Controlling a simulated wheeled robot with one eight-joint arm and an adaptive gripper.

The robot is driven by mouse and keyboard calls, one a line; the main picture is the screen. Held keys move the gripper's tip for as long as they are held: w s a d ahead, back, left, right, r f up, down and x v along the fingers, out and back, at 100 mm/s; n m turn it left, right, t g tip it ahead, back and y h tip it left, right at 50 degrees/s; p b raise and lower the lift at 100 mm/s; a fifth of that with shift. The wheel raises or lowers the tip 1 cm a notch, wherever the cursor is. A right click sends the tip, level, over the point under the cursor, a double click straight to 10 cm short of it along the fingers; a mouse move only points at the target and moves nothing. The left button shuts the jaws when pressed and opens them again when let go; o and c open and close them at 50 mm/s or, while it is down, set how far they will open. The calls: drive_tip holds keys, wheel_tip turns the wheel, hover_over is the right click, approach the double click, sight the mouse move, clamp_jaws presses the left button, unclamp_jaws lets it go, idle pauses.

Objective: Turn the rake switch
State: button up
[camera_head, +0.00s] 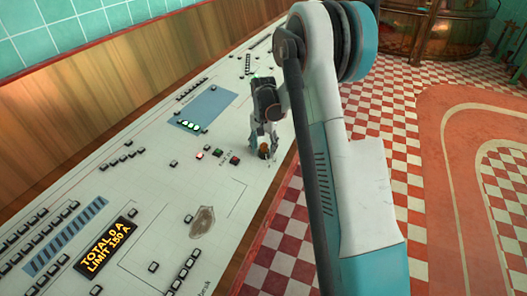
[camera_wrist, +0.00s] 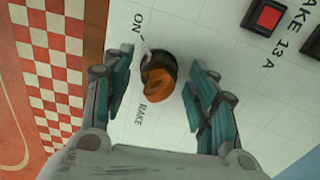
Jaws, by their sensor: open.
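The rake switch (camera_wrist: 158,77) is an orange rotary knob on a dark round base, with "ON" and "RAKE" printed on the white panel beside it. In the wrist view it sits between the two teal fingers of my gripper (camera_wrist: 160,88), which are open with a gap on each side. In the head view my gripper (camera_head: 262,138) points down over the panel's right edge, and the small orange switch (camera_head: 264,152) shows just below it. Whether the fingertips reach the knob's depth is hard to tell.
A red button (camera_wrist: 268,16) labelled "RAKE 13 A" lies at the upper right of the wrist view. The long white control panel (camera_head: 130,190) carries many dark buttons and an amber display (camera_head: 103,246) reading "TOTAL 0 A, LIMIT 150 A". Checkered floor (camera_head: 290,245) lies to its right.

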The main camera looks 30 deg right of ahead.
drive_tip(key=shift+f, duration=0.35)
drive_tip(key=shift+c, duration=0.6)
drive_tip(key=c, duration=0.9)
drive_tip(key=shift+c, duration=0.2)
drive_tip(key=shift+n, duration=0.4)
drive_tip(key=shift+s+n, duration=0.1)
drive_tip(key=shift+n, duration=1.7)
drive_tip(key=shift+d+n, duration=0.15)
drive_tip(key=shift+n, duration=2.25)
